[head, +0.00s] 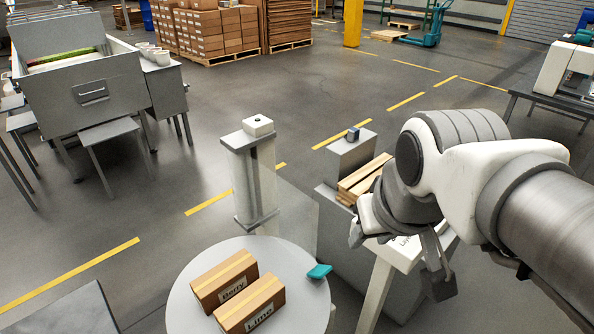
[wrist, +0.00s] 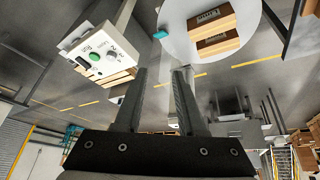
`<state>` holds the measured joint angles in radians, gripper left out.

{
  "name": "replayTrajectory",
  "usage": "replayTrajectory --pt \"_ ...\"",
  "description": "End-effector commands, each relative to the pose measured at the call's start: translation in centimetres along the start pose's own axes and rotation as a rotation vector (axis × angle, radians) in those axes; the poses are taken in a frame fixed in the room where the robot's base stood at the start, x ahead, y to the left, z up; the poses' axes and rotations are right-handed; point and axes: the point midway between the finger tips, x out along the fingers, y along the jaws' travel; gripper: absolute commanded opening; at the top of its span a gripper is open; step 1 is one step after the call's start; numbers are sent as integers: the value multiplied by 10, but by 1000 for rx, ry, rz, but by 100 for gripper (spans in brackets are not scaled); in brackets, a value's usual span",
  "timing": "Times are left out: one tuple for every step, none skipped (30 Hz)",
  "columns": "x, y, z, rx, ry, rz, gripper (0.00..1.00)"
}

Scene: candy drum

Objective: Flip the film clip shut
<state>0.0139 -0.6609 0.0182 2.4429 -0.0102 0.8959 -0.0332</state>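A small teal piece, which looks like the film clip (head: 319,271), sits at the right edge of the round grey turntable (head: 190,306). It seems to stick up at a tilt, but it is too small to tell exactly how far open it is. It also shows in the wrist view (wrist: 160,33) at the edge of the disc, beyond my fingertips. My gripper (wrist: 160,72) is open and empty, its two dark fingers apart. In the head view it hangs right of the turntable, apart from the clip, above the control panel.
Two cartons, Berry (head: 224,281) and Lime (head: 251,305), lie on the turntable. A grey mast (head: 254,175) stands behind it. A white control panel (wrist: 103,50) with a green button and knobs is close to my gripper. Wooden boards (head: 362,178) lie behind my arm.

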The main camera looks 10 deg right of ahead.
Motion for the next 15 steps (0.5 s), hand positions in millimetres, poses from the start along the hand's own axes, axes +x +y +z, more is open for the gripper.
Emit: replayTrajectory --pt "8 0 -5 -17 -15 5 28" --pt "12 0 -9 -27 -22 8 23" --pt "16 1 -14 -40 -31 12 15" --pt "20 1 -18 -51 -38 15 10" --pt "24 2 -21 -62 -45 18 5" --pt "28 2 -26 -76 -53 21 0" --pt "33 2 -30 -87 -61 22 0" --pt "36 2 -34 -99 -66 24 0" --pt "42 2 -38 -113 -76 25 0" --pt "46 2 -42 -123 -82 26 0" --pt "51 2 -46 -134 -89 27 0" --pt "57 3 -50 -148 -97 27 0" --pt "62 3 -54 -158 -104 27 0" --pt "66 3 -57 -168 -111 28 0" --pt "73 3 -62 -183 -119 27 0"
